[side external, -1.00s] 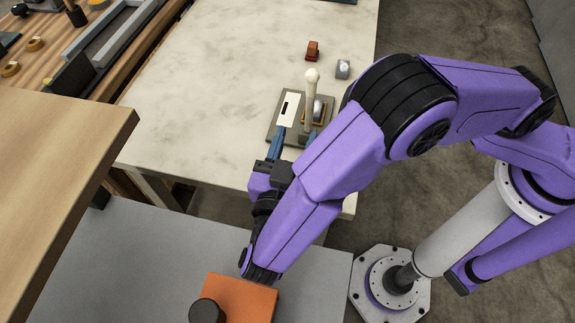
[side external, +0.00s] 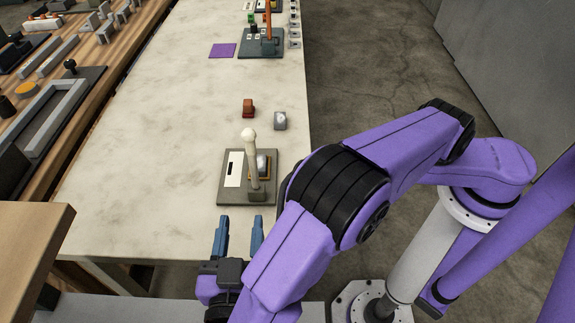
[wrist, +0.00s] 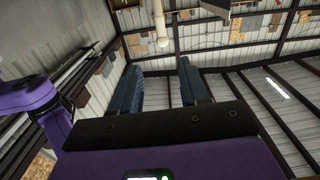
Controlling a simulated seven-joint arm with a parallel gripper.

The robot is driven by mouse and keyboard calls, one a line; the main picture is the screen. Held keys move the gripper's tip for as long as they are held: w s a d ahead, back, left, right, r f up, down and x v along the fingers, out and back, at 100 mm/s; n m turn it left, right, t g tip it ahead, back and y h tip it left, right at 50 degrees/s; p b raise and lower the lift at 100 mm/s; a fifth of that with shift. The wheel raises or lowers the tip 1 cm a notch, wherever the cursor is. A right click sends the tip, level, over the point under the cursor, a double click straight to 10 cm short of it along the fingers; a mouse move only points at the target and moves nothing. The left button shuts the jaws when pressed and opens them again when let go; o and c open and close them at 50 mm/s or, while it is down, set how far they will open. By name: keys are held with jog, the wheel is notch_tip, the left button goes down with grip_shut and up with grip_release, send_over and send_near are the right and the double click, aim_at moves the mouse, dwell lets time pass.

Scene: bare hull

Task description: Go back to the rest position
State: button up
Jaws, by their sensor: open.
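My gripper (side external: 238,236) has two blue fingers set apart, with nothing between them. In the side view it is at the near edge of the pale stone-topped table, just short of a grey base plate (side external: 226,198). The plate carries an upright cream lever with a round knob (side external: 250,136), a white slotted panel (side external: 234,169) and a small metal part.
Farther back are a purple square (side external: 222,50) and another lever station (side external: 262,46). A wooden bench (side external: 75,115) runs along the left. A wooden board (side external: 35,240) is at lower left.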

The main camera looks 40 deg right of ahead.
jog(key=w+d+r+n+g+y, duration=0.1)
jog(key=d+r+n+g+y, duration=0.25)
jog(key=d, duration=0.55)
jog(key=w+d+r+n+g, duration=0.2)
jog(key=d+n+g, duration=0.35)
jog(key=d, duration=0.35)
jog(key=s+d+r+n+g+y, duration=0.1)
jog(key=s+d+n+g+y, duration=0.2)
jog(key=s+d+n+y, duration=0.6)
jog(key=s+d+n, duration=0.2)
jog(key=d+n, duration=0.1)
jog(key=d, duration=0.2)
jog(key=shift+d+r, duration=0.15)
